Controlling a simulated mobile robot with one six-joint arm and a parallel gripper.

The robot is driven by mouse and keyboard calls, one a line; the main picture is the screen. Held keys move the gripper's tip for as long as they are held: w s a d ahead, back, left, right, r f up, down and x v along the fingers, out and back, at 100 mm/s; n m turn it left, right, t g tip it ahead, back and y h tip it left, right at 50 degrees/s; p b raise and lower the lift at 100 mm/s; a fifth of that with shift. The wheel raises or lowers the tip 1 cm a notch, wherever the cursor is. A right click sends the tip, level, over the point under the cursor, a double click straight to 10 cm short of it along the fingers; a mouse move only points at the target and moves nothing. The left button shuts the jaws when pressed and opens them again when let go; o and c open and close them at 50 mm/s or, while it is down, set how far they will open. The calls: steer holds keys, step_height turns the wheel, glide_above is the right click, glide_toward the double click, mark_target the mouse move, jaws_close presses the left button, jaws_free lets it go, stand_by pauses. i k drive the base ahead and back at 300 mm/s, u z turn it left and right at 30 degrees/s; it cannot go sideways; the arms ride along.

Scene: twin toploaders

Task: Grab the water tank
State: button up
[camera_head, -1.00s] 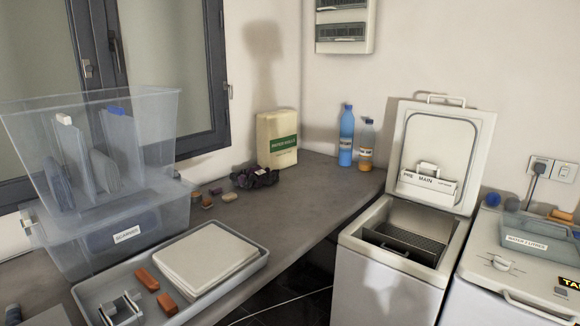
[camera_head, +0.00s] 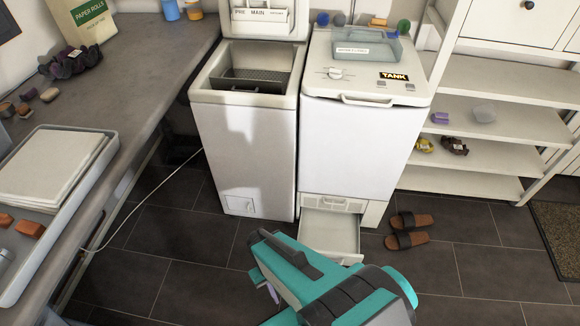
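At that machine's foot, a shallow white drawer (camera_head: 330,235) is pulled out and looks empty. My teal and dark arm is at the bottom centre, in front of the machines. Its end with my gripper (camera_head: 266,284) is near the drawer in the picture, to its lower left. The fingers are mostly hidden behind the arm, so their opening does not show.
The left toploader (camera_head: 245,150) has its lid up. A counter (camera_head: 130,60) with a tray (camera_head: 85,210) is on the left. Slippers (camera_head: 408,230) lie right of the drawer. A white cable (camera_head: 150,195) crosses the floor.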

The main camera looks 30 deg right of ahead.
mark_target(347, 42)
steer(key=u, duration=0.1)
steer(key=k, duration=1.05)
steer(key=z, duration=0.9)
steer(key=i, duration=0.5)
steer(key=z, duration=0.05)
